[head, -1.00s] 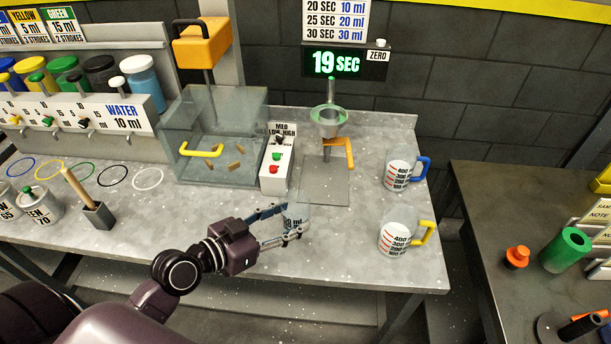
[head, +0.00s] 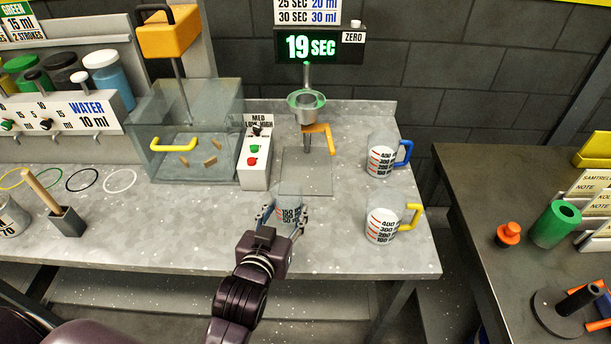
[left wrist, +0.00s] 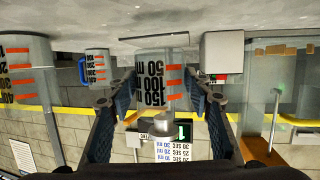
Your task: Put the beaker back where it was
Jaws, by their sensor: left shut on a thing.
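The small clear beaker (head: 290,208) with black numbers and red marks is at the front middle of the grey bench, in front of the square plate (head: 306,172) under the funnel. My left gripper (head: 283,219) is shut on it from the front, with a finger on either side. In the left wrist view, which is upside down, the beaker (left wrist: 158,82) sits between the two fingers (left wrist: 160,105). The beaker looks upright. I cannot tell whether its base touches the bench. My right gripper is not in view.
Two larger jugs stand to the right, one with a blue handle (head: 405,153) and one with a yellow handle (head: 413,216). A metal funnel (head: 306,106) with an orange lever stands behind. A switch box (head: 255,160) and a glass chamber (head: 228,150) are to the left.

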